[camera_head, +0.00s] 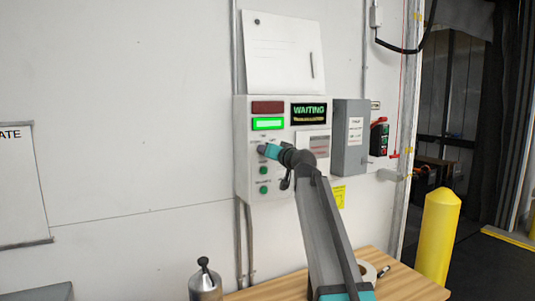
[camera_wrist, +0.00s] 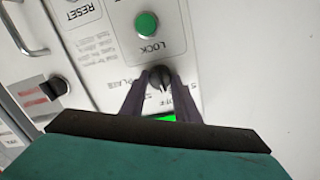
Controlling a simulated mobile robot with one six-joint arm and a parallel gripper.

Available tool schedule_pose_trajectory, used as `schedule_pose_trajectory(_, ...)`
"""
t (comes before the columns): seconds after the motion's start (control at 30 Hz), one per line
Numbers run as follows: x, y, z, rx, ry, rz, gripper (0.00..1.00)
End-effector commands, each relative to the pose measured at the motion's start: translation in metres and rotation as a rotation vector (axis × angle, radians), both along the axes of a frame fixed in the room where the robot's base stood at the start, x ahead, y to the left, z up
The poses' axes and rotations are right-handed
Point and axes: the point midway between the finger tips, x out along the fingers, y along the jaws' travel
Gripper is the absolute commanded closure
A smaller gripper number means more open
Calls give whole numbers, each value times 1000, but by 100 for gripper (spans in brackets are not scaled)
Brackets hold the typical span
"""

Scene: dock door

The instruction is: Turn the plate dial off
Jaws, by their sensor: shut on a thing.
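The plate dial is a small black knob (camera_wrist: 160,76) on a white control panel, with the word PLATE printed beside it in the wrist view. My gripper (camera_wrist: 160,88) is shut on the dial, one dark finger on each side of it. In the head view my gripper (camera_head: 263,150) reaches the front of the control panel (camera_head: 244,180), and its fingers and wrist hide the dial there. The dial's exact pointer direction is hard to read.
A green LOCK button (camera_wrist: 146,24) sits close to the dial. The panel's screen (camera_head: 308,112) reads WAITING, and a green lamp (camera_head: 268,124) is lit. A grey box (camera_head: 351,150) stands right of the panel. A wooden table (camera_head: 405,288) and metal canister (camera_head: 205,288) are below.

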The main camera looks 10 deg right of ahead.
Motion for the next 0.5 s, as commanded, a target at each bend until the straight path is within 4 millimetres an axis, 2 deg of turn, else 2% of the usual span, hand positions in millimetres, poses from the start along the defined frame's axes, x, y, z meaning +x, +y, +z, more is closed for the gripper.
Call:
schedule_pose_trajectory(0.2,0,0,-1,112,38,2,94)
schedule_pose_trajectory(0.5,0,-1,-1,172,58,2,94)
